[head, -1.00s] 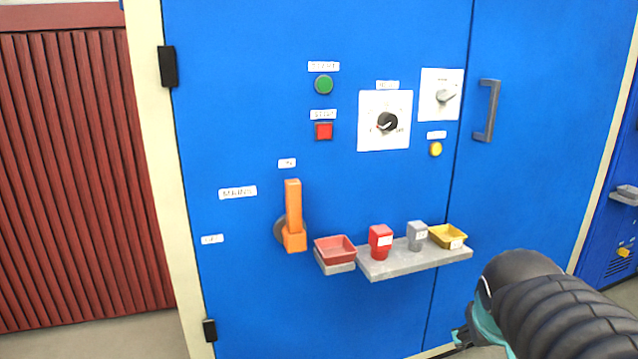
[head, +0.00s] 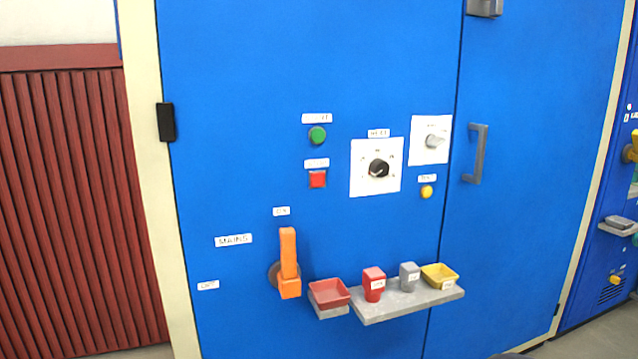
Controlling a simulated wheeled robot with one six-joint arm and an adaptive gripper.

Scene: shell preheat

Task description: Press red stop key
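The red stop key (head: 317,179) is a small square button on the blue cabinet door, under a small white label (head: 316,163). It sits below the round green button (head: 317,135) and left of the heat dial (head: 378,169). Nothing covers it. My gripper is not in view; only a dark sliver, likely my arm, shows at the bottom edge.
An orange mains lever (head: 288,262) stands upright below the key. A grey shelf (head: 408,303) juts out with a red block, a grey block and a yellow tray; a red tray (head: 329,292) sits beside it. A grey handle (head: 475,154) sticks out at right.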

